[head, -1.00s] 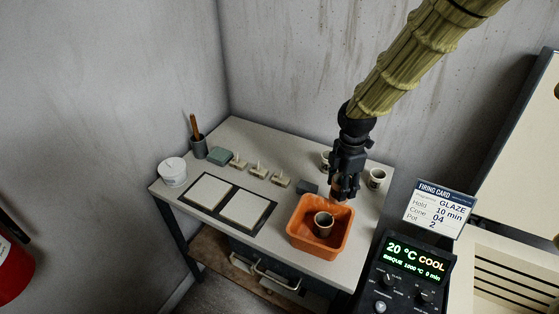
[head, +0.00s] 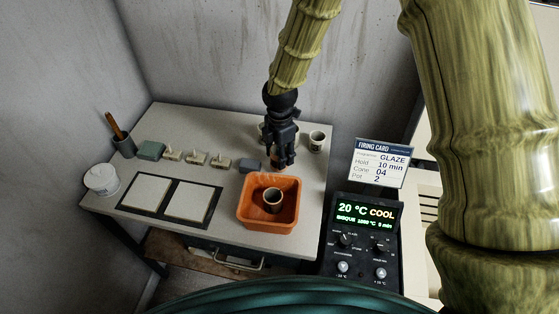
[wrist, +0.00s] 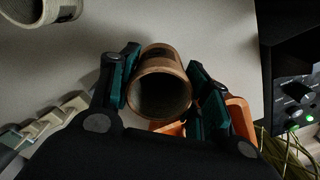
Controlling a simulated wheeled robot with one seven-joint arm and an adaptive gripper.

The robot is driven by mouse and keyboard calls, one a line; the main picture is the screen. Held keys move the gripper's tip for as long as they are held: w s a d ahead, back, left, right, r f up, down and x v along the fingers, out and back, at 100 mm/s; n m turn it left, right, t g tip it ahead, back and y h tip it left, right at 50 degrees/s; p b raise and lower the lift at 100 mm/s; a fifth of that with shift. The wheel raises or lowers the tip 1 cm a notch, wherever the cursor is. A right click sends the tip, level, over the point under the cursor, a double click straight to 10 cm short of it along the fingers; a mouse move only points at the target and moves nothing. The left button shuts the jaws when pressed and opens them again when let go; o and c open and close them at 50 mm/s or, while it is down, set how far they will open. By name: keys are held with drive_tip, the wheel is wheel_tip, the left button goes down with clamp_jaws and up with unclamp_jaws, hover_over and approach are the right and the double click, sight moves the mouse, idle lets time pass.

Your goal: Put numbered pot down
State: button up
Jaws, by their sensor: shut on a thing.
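My gripper (head: 282,163) is over the workbench, just behind the orange tub. In the wrist view its fingers (wrist: 163,82) are shut on a brown clay pot (wrist: 160,57), with the pot's dark open mouth towards the camera. No number shows on it. In the head view the held pot is mostly hidden by the fingers; whether it touches the bench I cannot tell. Another pot (head: 272,200) stands inside the orange tub (head: 254,220). A pale pot (head: 317,141) stands at the bench's right back, and one more is partly hidden behind my gripper. The firing card (head: 379,163) reads Pot 2.
The bench (head: 230,131) also holds two framed pale tiles (head: 187,200), a white tub (head: 101,180), a tool cup (head: 123,147), a green block (head: 151,150), several small stamps and a grey block (head: 249,166). The kiln controller (head: 365,235) stands at the right.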

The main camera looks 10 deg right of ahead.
drive_tip(key=shift+s+f, duration=0.2)
drive_tip(key=shift+s, duration=0.3)
wheel_tip(320, 180, down, 3)
drive_tip(key=shift+w+r+p, duration=0.1)
drive_tip(key=shift+p, duration=0.45)
drive_tip(key=shift+w+f, duration=0.15)
drive_tip(key=shift+f, duration=0.15)
drive_tip(key=shift+c, duration=0.5)
drive_tip(key=shift+s+r, duration=0.2)
drive_tip(key=shift+s, duration=0.15)
drive_tip(key=shift+w+f, duration=0.1)
drive_tip(key=shift+f, duration=0.1)
drive_tip(key=o, duration=1.2)
drive_tip(key=shift+w, duration=0.1)
drive_tip(key=shift+c, duration=0.2)
